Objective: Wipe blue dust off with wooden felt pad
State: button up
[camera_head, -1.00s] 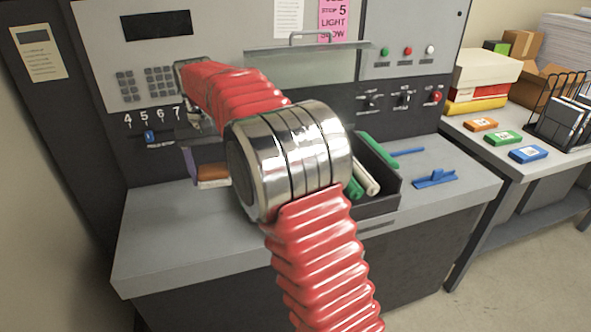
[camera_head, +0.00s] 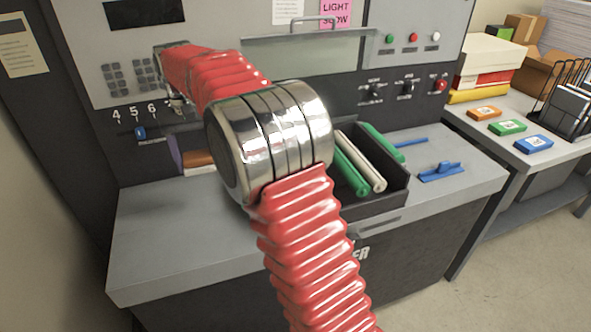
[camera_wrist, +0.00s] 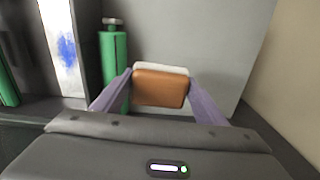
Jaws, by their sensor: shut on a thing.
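My gripper (camera_wrist: 160,80), with two purple fingers, is shut on the wooden felt pad (camera_wrist: 160,90). The pad is a brown block with a white felt layer along its far edge. In the head view the pad (camera_head: 199,159) shows as a small brown patch left of my arm's metal joint, with part of a purple finger beside it. The blue dust (camera_wrist: 66,48) is a smear on an upright white strip at the upper left of the wrist view. The pad is apart from it, to its right. I cannot make out the dust in the head view.
A black tray (camera_head: 385,192) with green and white rolls sits on the grey counter (camera_head: 160,252). A blue tool (camera_head: 441,172) lies to its right. My arm hides the counter's middle.

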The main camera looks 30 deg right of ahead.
jog(key=shift+d, duration=0.3)
jog(key=shift+s+d+r, duration=0.1)
jog(key=shift+d, duration=0.4)
jog(key=s+d+f, duration=0.3)
jog(key=s+d, duration=0.2)
jog(key=d, duration=0.5)
jog(key=s+d+f, duration=0.3)
jog(key=s+d, duration=0.3)
jog(key=d, duration=0.5)
jog(key=shift+d+f, duration=0.3)
jog(key=shift+f, duration=0.05)
jog(key=shift+m, duration=0.3)
